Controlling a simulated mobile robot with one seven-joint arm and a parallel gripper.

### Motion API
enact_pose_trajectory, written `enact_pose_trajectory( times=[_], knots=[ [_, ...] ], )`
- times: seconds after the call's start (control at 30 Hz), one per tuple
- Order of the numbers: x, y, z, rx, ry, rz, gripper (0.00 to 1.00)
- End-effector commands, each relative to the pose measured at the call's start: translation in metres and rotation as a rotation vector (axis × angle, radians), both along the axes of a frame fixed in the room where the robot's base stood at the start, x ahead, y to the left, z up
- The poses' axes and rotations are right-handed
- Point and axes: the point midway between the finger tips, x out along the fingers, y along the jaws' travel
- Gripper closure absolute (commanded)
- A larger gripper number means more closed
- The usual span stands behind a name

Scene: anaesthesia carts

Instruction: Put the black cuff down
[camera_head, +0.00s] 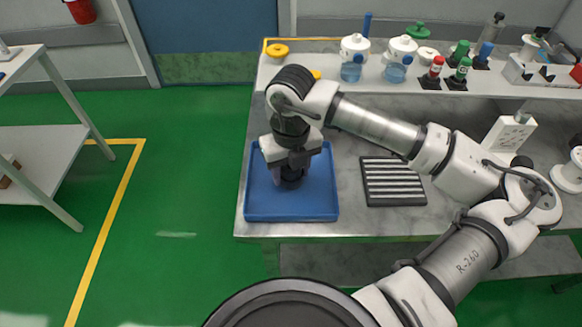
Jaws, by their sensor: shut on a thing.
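My gripper (289,170) points down over the blue tray (322,203) at the left end of the bench. It is shut on the black cuff (291,183), which shows as a dark round shape below the fingers. The cuff is low, inside the outline of the tray. I cannot tell whether it touches the tray floor. The fingers and the upper part of the cuff are largely hidden by my wrist.
A black ribbed rack (392,181) lies right of the tray. Jars (398,62), small bottles and a yellow ring (277,50) stand on the back shelf. Bare bench lies between tray and rack.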

Motion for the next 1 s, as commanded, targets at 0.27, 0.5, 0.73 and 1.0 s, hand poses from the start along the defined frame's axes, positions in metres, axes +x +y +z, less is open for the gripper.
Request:
enact_pose_trajectory(
  times=[0.27,0.5,0.73,1.0],
  knots=[
    [0.000,0.000,-0.003,0.000,0.000,0.000,0.48],
    [0.000,0.000,-0.002,0.000,0.000,0.000,0.30],
    [0.000,0.000,0.000,0.000,0.000,0.000,0.30],
    [0.001,-0.001,0.038,-0.003,-0.005,-0.002,0.30]
  ],
)
